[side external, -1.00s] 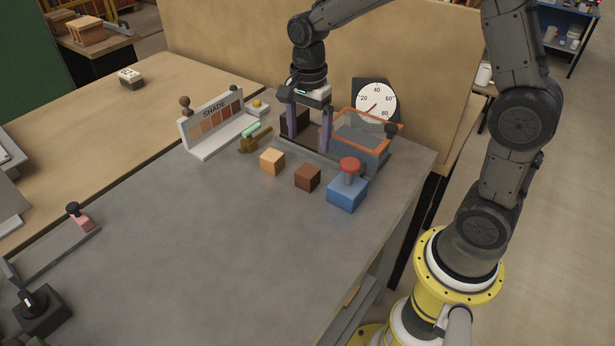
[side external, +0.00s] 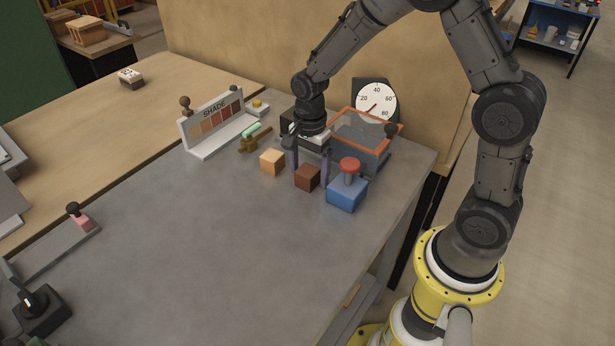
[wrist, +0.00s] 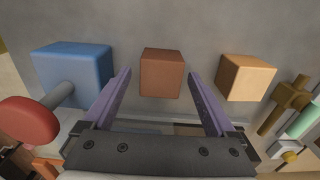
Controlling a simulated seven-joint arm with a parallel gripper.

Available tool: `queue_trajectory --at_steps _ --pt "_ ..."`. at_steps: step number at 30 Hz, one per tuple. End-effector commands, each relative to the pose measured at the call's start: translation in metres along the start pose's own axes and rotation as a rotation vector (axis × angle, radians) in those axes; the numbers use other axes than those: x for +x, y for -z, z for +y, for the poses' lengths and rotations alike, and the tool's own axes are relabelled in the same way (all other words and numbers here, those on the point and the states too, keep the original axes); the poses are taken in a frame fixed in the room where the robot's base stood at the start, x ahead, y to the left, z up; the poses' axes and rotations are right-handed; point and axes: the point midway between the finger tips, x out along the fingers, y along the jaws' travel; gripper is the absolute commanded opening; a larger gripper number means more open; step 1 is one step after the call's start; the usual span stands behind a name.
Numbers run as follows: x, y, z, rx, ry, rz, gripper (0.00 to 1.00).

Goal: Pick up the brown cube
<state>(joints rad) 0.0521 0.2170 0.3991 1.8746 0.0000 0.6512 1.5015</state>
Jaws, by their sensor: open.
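The brown cube (side external: 307,177) sits on the grey table between a tan cube (side external: 272,162) and a blue block with a red knob (side external: 347,192). In the wrist view the brown cube (wrist: 162,73) lies ahead of my gripper (wrist: 161,80), lined up between its two purple fingers. The fingers are open and hold nothing. In the side view my gripper (side external: 309,172) is low over the table, just behind the brown cube, with the fingers partly hidden. I cannot tell whether the fingertips touch the table.
An orange-rimmed bin (side external: 362,135) stands behind the cubes, with a dial gauge (side external: 377,102) beyond it. A shade board (side external: 217,122) and a brass piece with a green handle (side external: 252,138) are to the left.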

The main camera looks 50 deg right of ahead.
Motion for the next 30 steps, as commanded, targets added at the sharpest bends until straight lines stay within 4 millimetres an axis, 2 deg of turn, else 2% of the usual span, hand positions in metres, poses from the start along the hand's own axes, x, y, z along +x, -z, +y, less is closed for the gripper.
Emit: queue_trajectory --at_steps 2,3,18,26,30 --pt "0.0 0.0 0.0 0.0 0.0 0.0 0.91" --pt "0.0 0.0 0.0 0.0 0.0 0.0 0.88" --pt "-0.001 0.0 0.0 0.0 0.001 0.0 0.0" --pt "-0.002 0.0 -0.001 0.0 0.003 0.0 0.0" --pt "-0.014 0.0 -0.002 0.0 0.007 0.0 0.0"
